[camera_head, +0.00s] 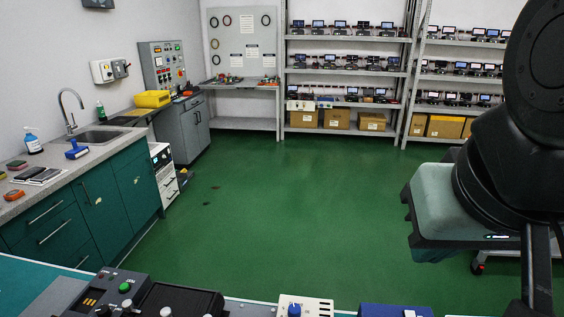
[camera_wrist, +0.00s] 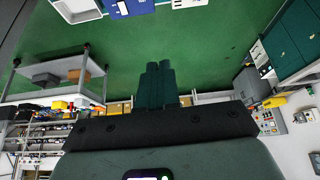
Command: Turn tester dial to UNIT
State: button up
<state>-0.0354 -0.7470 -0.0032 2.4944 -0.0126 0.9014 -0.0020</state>
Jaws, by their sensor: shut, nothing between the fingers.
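My gripper (camera_wrist: 159,66) shows in the wrist view as two dark teal fingers side by side and touching, with nothing between them. It is above the green floor, apart from the bench things. In the head view the fingers are out of sight; only my arm shows at the right. A white box (camera_head: 312,306) with a blue knob (camera_head: 294,309) is at the bottom middle, cut off by the frame. I cannot tell which is the tester, or read a dial setting.
A blue box (camera_head: 395,310) stands right of the white box. A sink counter (camera_head: 60,160) runs along the left. A grey control cabinet (camera_head: 160,65) and loaded shelves (camera_head: 345,70) stand at the back. The green floor (camera_head: 270,200) is clear in the middle.

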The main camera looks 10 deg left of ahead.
jog(key=shift+o, duration=1.1)
jog(key=shift+w+a+r, duration=0.1)
jog(key=shift+w+a, duration=0.05)
jog(key=shift+w, duration=0.05)
jog(key=o, duration=0.7)
jog(key=w+a+n, duration=0.1)
jog(key=w, duration=0.1)
jog(key=w+a+r+n, duration=0.1)
jog(key=w+a+n, duration=0.1)
jog(key=w+a+r+n+y, duration=0.1)
jog(key=w, duration=0.1)
jog(key=shift+w+a+r+g, duration=0.2)
jog(key=shift+w+a+g, duration=0.1)
jog(key=shift+g, duration=0.1)
jog(key=w+a+f+n+g, duration=0.1)
jog(key=w+a+n, duration=0.35)
jog(key=a, duration=0.35)
jog(key=w+a+n+g, duration=0.1)
jog(key=w+a+n, duration=0.3)
jog(key=w+a, duration=0.25)
jog(key=n+g, duration=0.2)
jog(key=n, duration=1.4)
send_over(102, 309)
notch_tip(102, 309, down, 28)
notch_tip(102, 309, down, 10)
jog(key=shift+d+f, duration=0.1)
